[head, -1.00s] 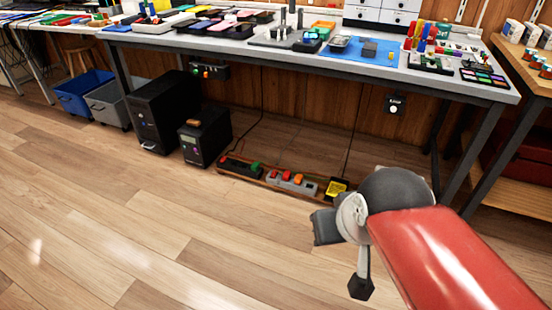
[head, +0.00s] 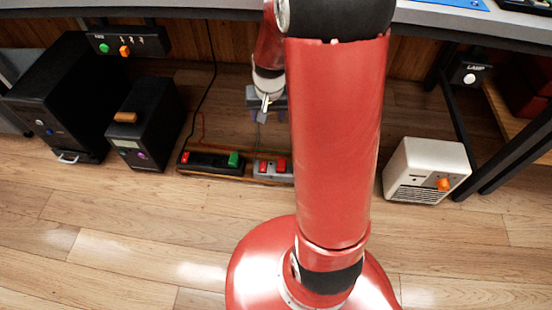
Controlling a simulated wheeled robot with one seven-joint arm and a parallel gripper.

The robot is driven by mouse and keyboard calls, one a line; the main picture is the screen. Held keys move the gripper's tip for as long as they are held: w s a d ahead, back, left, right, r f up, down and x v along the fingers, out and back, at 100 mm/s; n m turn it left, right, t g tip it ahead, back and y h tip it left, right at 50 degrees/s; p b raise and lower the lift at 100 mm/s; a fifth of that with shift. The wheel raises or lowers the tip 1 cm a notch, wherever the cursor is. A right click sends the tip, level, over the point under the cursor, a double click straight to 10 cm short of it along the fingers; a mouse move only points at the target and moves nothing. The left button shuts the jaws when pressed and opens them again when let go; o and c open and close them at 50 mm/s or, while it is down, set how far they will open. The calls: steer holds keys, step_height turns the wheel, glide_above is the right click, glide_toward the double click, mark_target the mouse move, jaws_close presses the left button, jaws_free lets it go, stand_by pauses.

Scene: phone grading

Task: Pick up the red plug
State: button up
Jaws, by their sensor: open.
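The grey power strip (head: 273,177) lies on the floor under the bench, partly hidden by my arm. Two red pieces sit on it, one on the left (head: 263,166) and one on the right (head: 282,165); I cannot tell for certain which is the red plug. A black power strip (head: 208,161) beside it bears a red piece at its left end and a green plug (head: 233,159). My gripper (head: 268,118) is open and appears empty. It shows above the grey strip in the picture, apart from the red pieces.
Two black boxes, a large one (head: 60,95) and a small one (head: 147,125), stand left of the strips. A white box (head: 425,168) with an orange piece stands at right. The bench edge (head: 480,28) is overhead. The floor in front is clear.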

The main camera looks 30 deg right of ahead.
mark_target(281, 164)
steer(key=d+f+b, duration=0.1)
steer(key=f, duration=0.8)
steer(key=d+f+m+g+b, duration=0.1)
steer(key=d+f+b, duration=0.1)
steer(key=f, duration=0.8)
steer(key=w+d+f+m+b, duration=0.1)
steer(key=d+f, duration=0.1)
steer(key=f, duration=0.7)
steer(key=shift+d+f+g+b, duration=0.2)
steer(key=shift+f+g+b, duration=0.1)
steer(key=shift+g+b, duration=0.1)
steer(key=shift+w+f, duration=0.1)
steer(key=shift+f, duration=0.45)
steer(key=shift+c, duration=0.3)
steer(key=c, duration=1.2)
steer(key=shift+o, duration=0.2)
steer(key=shift+r, duration=0.1)
